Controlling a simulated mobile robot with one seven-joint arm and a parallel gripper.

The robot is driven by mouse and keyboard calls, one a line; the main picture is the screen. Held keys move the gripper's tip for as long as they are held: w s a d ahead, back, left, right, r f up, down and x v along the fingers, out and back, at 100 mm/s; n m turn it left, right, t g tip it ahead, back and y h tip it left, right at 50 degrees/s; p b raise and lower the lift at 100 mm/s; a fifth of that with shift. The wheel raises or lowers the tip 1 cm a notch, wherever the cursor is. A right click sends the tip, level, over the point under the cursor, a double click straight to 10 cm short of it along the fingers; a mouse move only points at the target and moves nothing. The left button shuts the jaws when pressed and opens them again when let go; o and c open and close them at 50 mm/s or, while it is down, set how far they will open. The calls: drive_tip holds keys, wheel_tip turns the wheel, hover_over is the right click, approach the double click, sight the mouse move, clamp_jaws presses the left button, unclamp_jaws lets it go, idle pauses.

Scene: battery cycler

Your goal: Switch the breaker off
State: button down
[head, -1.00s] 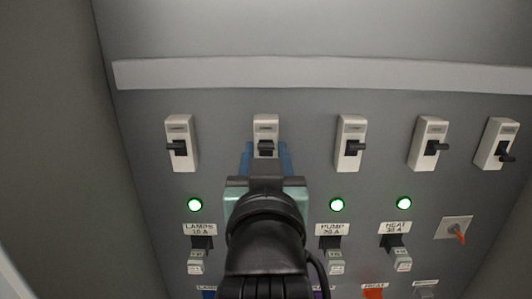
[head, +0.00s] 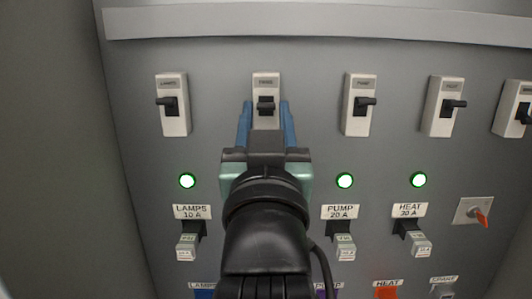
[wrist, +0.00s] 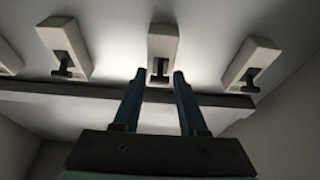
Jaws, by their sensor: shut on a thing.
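A white breaker (head: 266,83) with a dark lever (head: 266,104) is on the grey panel, second from the left in its row. My gripper (head: 266,112) reaches up to its lower part, with one blue finger on each side. The wrist view also shows this breaker (wrist: 163,42) and its lever (wrist: 159,68) between the fingertips (wrist: 158,77). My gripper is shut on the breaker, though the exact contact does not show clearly. The lever sticks out from the breaker's face. The panel below the breaker is hidden by my gripper and arm.
Similar breakers stand on both sides, the nearest at left (head: 174,84) and right (head: 359,82). Green lamps (head: 187,181) glow below, above labelled plugs. A light strip (head: 330,22) runs above the row.

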drive_tip(key=t+b, duration=0.1)
drive_tip(key=b, duration=0.2)
drive_tip(key=f+t+b, duration=0.1)
drive_tip(key=t+b, duration=0.1)
drive_tip(key=b, duration=0.2)
drive_tip(key=f+t+b, duration=0.1)
drive_tip(key=b, duration=0.2)
drive_tip(key=shift+w, duration=0.25)
drive_tip(key=shift+r+t+b, duration=0.2)
drive_tip(key=shift+t+b, duration=0.3)
drive_tip(key=shift+b, duration=0.3)
drive_tip(key=c, duration=0.5)
unclamp_jaws()
